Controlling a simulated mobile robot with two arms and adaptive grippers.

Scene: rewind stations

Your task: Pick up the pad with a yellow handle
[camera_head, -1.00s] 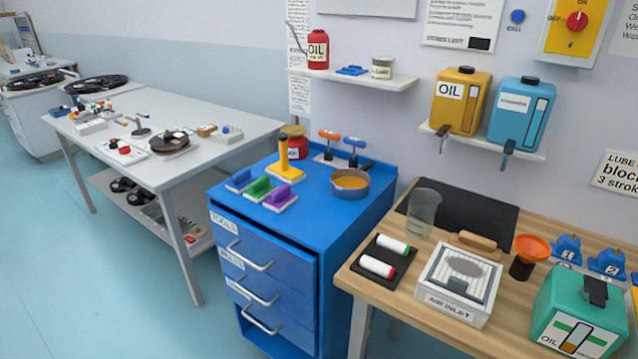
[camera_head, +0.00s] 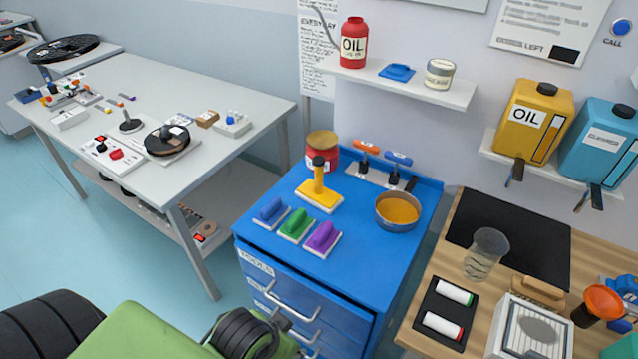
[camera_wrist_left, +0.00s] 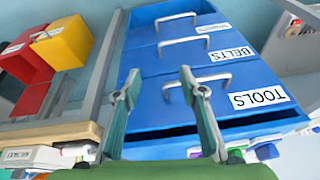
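The pad with a yellow handle (camera_head: 319,194) stands on top of the blue tool cabinet (camera_head: 330,250), its upright handle capped in black. In front of it lie pads with blue (camera_head: 271,213), green (camera_head: 296,224) and purple (camera_head: 323,237) handles. My left arm shows green at the bottom left of the head view, with its fingertips out of that frame. In the left wrist view my left gripper (camera_wrist_left: 156,90) is open and empty, its two fingers apart before the cabinet's drawer fronts. The yellow-handled pad cannot be made out there. My right gripper is not in view.
Behind the pad stands a red tin (camera_head: 321,153). To its right are a pan of amber liquid (camera_head: 397,211) and orange- and blue-handled tools (camera_head: 366,155). A wooden bench (camera_head: 412,325) adjoins on the right; a white table (camera_head: 240,105) stands left.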

